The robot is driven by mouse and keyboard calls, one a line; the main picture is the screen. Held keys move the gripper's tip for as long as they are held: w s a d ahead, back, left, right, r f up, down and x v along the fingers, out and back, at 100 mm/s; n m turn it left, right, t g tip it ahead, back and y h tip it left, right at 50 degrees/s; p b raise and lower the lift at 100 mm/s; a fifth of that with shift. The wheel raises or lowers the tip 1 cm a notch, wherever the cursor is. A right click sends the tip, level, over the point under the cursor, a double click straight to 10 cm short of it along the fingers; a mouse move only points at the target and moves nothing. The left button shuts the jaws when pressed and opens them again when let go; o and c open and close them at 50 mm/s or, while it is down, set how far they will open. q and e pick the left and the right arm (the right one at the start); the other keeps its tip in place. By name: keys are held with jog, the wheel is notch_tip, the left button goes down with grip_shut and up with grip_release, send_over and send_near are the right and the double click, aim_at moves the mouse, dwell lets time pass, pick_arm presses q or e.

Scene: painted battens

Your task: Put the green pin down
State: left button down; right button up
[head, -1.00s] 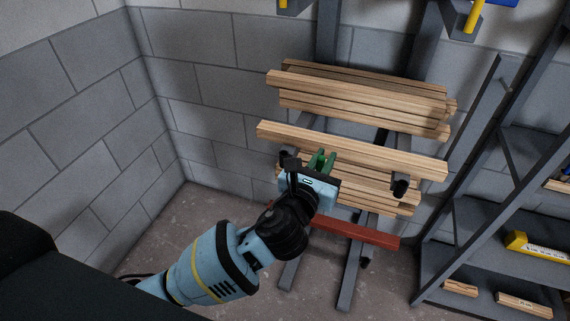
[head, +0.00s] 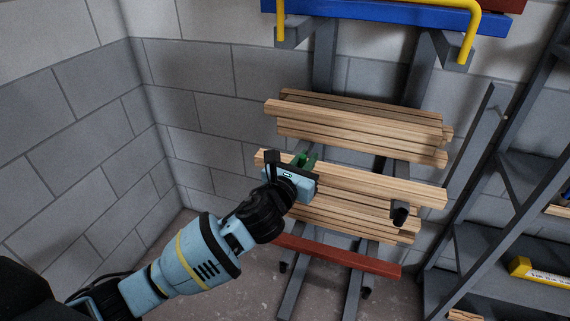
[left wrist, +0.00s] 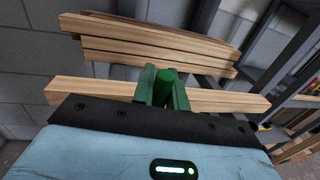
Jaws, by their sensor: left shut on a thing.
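My left gripper (head: 304,161) reaches in from the left and is shut on the green pin. In the left wrist view the green pin (left wrist: 164,82) stands between the two green fingers, its round end showing; its lower part is hidden. In the head view the pin and fingers are small and hard to tell apart. They show in front of the left part of the front wooden batten (head: 385,185); whether they touch it I cannot tell. My right gripper is not in view.
A grey rack (head: 323,60) holds several bare wooden battens (head: 360,125) on two levels. A red bar (head: 340,257) crosses low. A grey shelf (head: 500,245) stands at the right.

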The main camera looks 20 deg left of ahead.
pick_arm(q)
jog(key=w+a, duration=0.1)
jog(key=a, duration=0.3)
jog(key=w+a, duration=0.1)
jog(key=a, duration=0.1)
jog(key=shift+w+f, duration=0.35)
jog(key=shift+f, duration=0.05)
notch_tip(320, 180, down, 4)
jog(key=shift+s+d+r+b, duration=0.1)
jog(key=shift+r+b, duration=0.1)
jog(key=shift+b, duration=0.25)
jog(key=c, duration=1.4)
grip_release()
jog(key=shift+a, duration=0.25)
jog(key=shift+d+r, duration=0.15)
jog(key=shift+d, duration=0.05)
jog(key=s+a, duration=0.2)
jog(key=s, duration=0.9)
jog(key=shift+s, duration=0.35)
